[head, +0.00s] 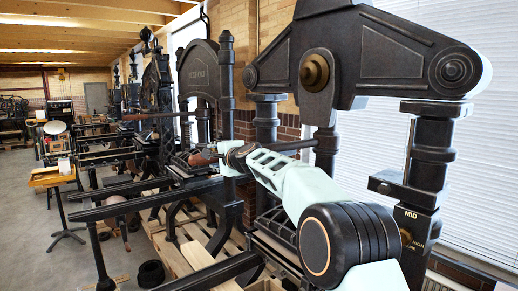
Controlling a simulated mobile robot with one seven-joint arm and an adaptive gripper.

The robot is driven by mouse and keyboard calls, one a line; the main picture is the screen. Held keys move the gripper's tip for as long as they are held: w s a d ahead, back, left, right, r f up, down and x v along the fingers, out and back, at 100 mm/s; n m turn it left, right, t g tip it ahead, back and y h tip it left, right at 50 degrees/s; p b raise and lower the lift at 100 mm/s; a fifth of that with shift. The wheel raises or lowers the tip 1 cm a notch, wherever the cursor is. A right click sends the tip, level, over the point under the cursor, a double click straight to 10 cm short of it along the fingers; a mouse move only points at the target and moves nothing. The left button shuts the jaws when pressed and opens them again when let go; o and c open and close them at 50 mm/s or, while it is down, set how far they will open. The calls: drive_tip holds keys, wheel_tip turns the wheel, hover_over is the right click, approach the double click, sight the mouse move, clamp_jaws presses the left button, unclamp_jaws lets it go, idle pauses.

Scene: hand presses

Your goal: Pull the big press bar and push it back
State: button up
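The big black press (365,50) fills the right side, with a brass-coloured boss on its head. Its dark press bar (290,147) reaches left from near the press's middle, roughly level. A brown wooden grip (203,158) shows at the bar's left end. My pale green arm comes up from the lower right. My gripper (236,154) is at the bar, just right of the wooden grip. The gripper's fingers are dark and small here and overlap the bar. Whether they are closed around it I cannot tell. My arm hides part of the press's lower middle.
Another black press (197,75) stands behind on the left, with more presses in a row beyond. Long dark rails (145,188) run out at the lower left. Wooden pallets (195,255) lie beneath. A yellow-topped stand (52,177) is far left. Grey floor (50,255) is open there.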

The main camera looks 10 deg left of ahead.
drive_tip(key=o, duration=0.6)
drive_tip(key=shift+d, duration=0.1)
drive_tip(key=shift+f, duration=0.1)
drive_tip(key=shift+s+d+b, duration=0.2)
drive_tip(key=shift+s+b, duration=0.05)
drive_tip(key=shift+b, duration=0.25)
drive_tip(key=b+v, duration=0.5)
drive_tip(key=v, duration=0.3)
drive_tip(key=shift+s+d+b, duration=0.15)
drive_tip(key=shift+b, duration=0.25)
drive_tip(key=shift+r, duration=0.2)
